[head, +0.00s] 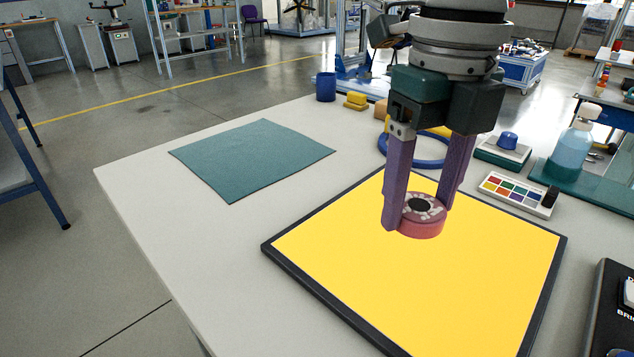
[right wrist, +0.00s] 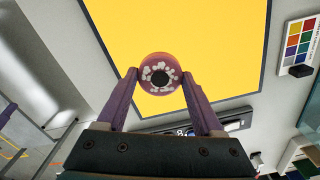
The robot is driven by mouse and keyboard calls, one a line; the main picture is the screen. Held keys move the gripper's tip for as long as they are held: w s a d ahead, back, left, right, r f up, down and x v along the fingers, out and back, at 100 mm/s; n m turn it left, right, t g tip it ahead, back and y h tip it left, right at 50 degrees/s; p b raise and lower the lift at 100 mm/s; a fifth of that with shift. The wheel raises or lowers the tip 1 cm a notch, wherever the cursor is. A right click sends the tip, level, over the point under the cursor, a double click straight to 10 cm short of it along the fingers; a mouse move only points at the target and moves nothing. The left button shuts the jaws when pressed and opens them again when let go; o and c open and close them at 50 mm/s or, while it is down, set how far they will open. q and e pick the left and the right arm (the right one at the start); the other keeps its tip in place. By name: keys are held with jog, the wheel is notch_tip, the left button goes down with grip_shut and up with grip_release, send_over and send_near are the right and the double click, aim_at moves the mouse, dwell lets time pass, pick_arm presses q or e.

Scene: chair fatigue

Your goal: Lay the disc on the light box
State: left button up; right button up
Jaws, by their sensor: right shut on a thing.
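The light box (head: 480,290) is a flat square panel with a glowing yellow face and a black frame, lying on the table. It also fills the top of the right wrist view (right wrist: 200,30). The disc (head: 422,222) is round and reddish-pink, with a dark centre and pale patches on top. My right gripper (head: 421,213) is shut on the disc, its two purple fingers on either side. The disc is over the back part of the yellow face; I cannot tell whether it touches it. The disc shows between the fingertips in the right wrist view (right wrist: 161,91). My left gripper is not in view.
A teal mat (head: 250,158) lies left of the light box. A blue ring (head: 428,163), a colour palette (head: 513,194) and a spray bottle (head: 573,143) stand behind and to the right. A dark device (head: 610,310) is at the right edge. The table's left front is clear.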

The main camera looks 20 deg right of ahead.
aim_at(403, 264)
jog(key=shift+f+b, duration=0.5)
jog(key=shift+f, duration=2.7)
jog(key=shift+f, duration=0.1)
jog(key=o, duration=1.4)
jog(key=shift+w+r, duration=0.1)
jog(key=shift+r, duration=0.3)
notch_tip(403, 264, up, 11)
jog(key=shift+f+p, duration=0.1)
jog(key=shift+p, duration=0.95)
jog(key=shift+r, duration=0.3)
